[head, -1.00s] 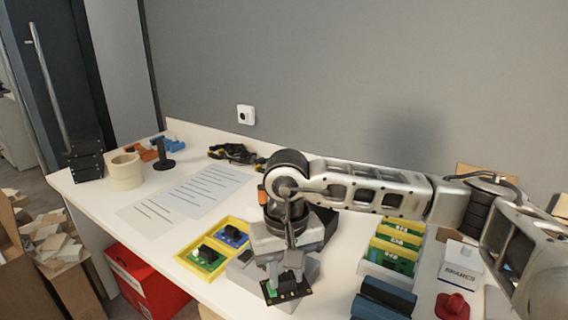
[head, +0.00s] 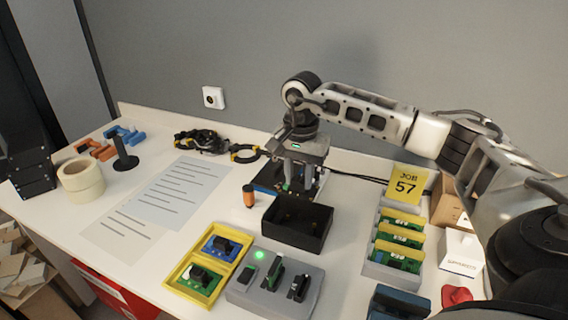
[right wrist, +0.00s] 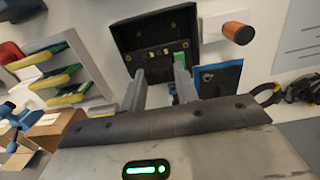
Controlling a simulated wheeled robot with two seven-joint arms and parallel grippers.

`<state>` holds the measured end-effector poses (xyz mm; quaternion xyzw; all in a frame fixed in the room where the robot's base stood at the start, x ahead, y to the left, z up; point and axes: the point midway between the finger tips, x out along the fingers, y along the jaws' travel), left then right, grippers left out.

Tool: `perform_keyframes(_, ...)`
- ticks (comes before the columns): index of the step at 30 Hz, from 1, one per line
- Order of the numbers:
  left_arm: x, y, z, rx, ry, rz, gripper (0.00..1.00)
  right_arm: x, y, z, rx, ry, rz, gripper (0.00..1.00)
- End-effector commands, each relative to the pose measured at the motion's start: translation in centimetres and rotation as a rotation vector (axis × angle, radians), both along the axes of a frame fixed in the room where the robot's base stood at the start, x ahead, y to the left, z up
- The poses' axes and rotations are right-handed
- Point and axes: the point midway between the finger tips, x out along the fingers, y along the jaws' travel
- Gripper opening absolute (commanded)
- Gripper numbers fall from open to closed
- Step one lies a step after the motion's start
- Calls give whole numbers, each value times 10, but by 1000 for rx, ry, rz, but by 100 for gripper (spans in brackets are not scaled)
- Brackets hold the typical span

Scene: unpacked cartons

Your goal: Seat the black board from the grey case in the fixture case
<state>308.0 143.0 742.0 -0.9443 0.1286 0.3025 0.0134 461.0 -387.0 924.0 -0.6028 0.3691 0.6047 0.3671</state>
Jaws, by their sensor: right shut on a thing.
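My right gripper (head: 298,180) points down behind an open black case (head: 297,222) on the table. Its fingers (right wrist: 162,90) are shut on the black board (right wrist: 160,77), which is mostly hidden between and below them. A blue-edged dark piece (head: 264,188) lies low at the gripper's left; its blue face also shows beside the fingers in the right wrist view (right wrist: 222,80). I cannot tell whether the board touches it. The black case is empty, with brass bosses inside. A grey case (head: 246,297) with a lit green lamp stands in front, holding upright parts. My left gripper is out of view.
A yellow tray (head: 168,278) with blue and green boards is at front left. A grey rack (head: 385,272) of yellow-topped green boards and a JOB 57 card (head: 407,187) stand right. Papers (head: 178,195) lie flat at left.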

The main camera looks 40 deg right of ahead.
Motion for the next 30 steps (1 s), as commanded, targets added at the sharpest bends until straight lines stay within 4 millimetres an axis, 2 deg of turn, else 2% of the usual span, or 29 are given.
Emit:
perform_keyframes(9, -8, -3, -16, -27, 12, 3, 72, 0, 0, -26, 0, 1, 2, 5)
perform_keyframes(16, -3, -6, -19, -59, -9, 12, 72, -1, 0, -49, 0, 1, 2, 5)
perform_keyframes(20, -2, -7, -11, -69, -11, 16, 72, 0, 0, -45, -1, 0, 3, 5)
perform_keyframes(30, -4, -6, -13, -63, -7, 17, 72, 0, 1, -45, -1, 0, 3, 5)
